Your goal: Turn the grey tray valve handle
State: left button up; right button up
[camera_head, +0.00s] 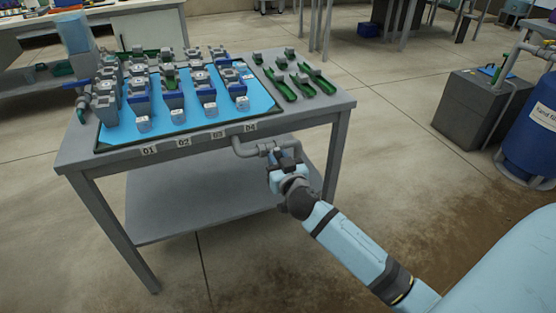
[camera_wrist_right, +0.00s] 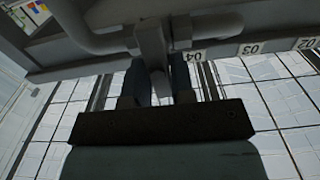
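The grey tray valve handle (camera_wrist_right: 151,42) is a short grey lever hanging below the grey pipe at the table's front edge, near the 04 label. In the wrist view its lower part lies between the two dark fingers of my right gripper (camera_wrist_right: 160,82). The fingers are close together and appear shut on it; the contact faces are partly hidden. In the head view my right gripper (camera_head: 276,170) is at the pipe end, where it mostly hides the handle. My left gripper is not in view.
The grey pipe (camera_head: 246,148) bends out from the table front (camera_head: 197,137). A blue tray (camera_head: 258,96) with several grey-and-blue units and labels 01 to 04 sits on top. Green-and-grey parts (camera_head: 283,90) lie at its right. A blue barrel (camera_head: 530,135) stands far right.

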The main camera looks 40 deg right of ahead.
grip_shut()
pick_arm(q)
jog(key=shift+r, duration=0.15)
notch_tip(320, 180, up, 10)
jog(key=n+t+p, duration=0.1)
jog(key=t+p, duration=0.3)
jog(key=p, duration=0.2)
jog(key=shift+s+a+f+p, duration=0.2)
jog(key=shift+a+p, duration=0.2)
pick_arm(e)
jog(key=n, duration=1.7)
jog(key=shift+w+a+f, duration=0.1)
jog(key=shift+a+f, duration=0.25)
jog(key=shift+f, duration=0.05)
jog(key=shift+n, duration=0.3)
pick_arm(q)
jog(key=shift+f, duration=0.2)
